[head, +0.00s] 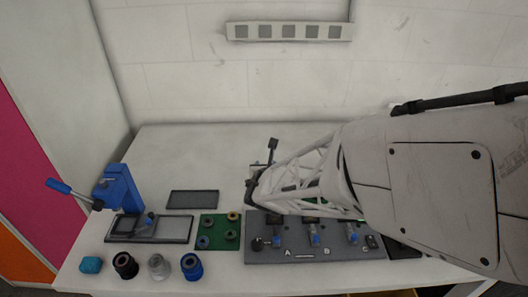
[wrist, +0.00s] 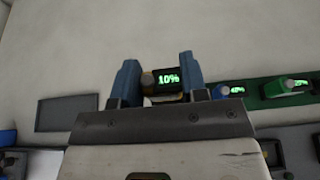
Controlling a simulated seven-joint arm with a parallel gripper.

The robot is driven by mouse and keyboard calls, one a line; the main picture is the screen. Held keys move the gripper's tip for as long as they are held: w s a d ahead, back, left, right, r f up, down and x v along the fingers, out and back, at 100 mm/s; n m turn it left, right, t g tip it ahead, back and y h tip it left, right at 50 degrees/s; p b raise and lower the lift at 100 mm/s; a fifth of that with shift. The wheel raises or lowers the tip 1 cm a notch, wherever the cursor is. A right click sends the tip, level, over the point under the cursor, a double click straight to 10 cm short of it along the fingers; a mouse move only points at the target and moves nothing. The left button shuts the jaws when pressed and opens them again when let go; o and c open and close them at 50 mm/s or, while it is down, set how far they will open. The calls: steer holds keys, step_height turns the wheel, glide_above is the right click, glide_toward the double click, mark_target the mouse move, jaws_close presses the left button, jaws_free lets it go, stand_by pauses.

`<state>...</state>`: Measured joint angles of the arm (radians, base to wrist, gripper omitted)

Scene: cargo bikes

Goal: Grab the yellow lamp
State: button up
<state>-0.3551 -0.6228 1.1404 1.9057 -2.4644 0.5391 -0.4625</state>
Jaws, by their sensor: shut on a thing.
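My gripper (wrist: 158,64) is shut, with its two blue fingers on either side of a small lamp (wrist: 168,80). The lamp has a dark display reading 10% in green digits and a tan, dull yellowish body partly hidden by the fingers. I take it to be the yellow lamp, though little yellow shows. In the head view my arm covers the gripper's surroundings, and I cannot make out the lamp there.
A blue lamp (wrist: 222,91) and a green lamp (wrist: 288,85) sit on a green strip (wrist: 259,102) to the right. A dark tray (wrist: 66,112) lies left. In the head view, a blue lever press (head: 118,188) and several knobs stand front left; the back left table is clear.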

steer(key=shift+r, duration=0.9)
